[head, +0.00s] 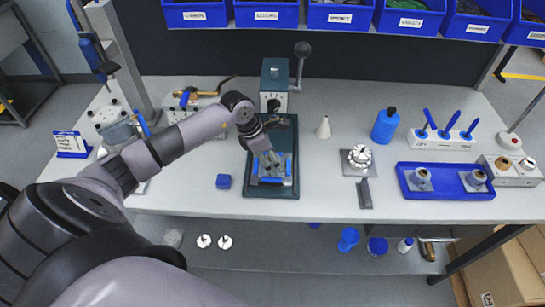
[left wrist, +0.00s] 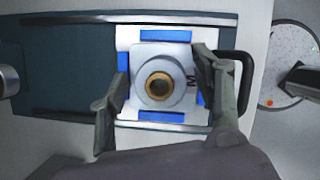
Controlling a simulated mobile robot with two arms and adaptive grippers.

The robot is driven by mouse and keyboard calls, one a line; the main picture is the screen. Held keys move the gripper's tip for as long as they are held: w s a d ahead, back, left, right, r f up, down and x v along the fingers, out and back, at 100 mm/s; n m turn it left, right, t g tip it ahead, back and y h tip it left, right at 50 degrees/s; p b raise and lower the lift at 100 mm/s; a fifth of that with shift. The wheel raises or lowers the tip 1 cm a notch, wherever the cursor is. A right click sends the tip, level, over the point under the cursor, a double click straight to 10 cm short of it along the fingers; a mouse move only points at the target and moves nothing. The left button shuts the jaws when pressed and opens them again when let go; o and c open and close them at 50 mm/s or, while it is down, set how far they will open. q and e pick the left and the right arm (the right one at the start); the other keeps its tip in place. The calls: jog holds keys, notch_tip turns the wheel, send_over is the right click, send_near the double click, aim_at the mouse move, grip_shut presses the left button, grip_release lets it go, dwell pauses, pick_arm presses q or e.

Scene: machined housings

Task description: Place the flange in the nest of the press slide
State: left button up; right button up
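The flange (left wrist: 158,62) has a pale square plate, a round grey hub and a brass-coloured bore. In the left wrist view it sits flat in the nest, between the nest's blue pads (left wrist: 162,117), on the press slide. My left gripper (left wrist: 160,70) is open, with one finger at each side of the flange; small gaps seem to show. In the head view my left gripper (head: 268,163) is low over the nest (head: 272,182) and hides most of the flange. The green press (head: 274,82) stands behind, its lever up. My right gripper is not in view.
A blue tray (head: 446,193) with two bored housings is at the right. A grey stand (head: 362,170) with a round fixture, a blue bottle (head: 385,126) and a white cone (head: 324,127) stand between. The front bench edge is clear.

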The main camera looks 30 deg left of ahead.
pick_arm(q)
jog(key=shift+r, duration=0.15)
jog(key=shift+s+a+r, duration=0.1)
jog(key=shift+a+r, duration=0.1)
jog(key=shift+r, duration=0.1)
jog(key=b+v, duration=0.3)
jog(key=v, duration=0.8)
jog(key=shift+s, duration=0.1)
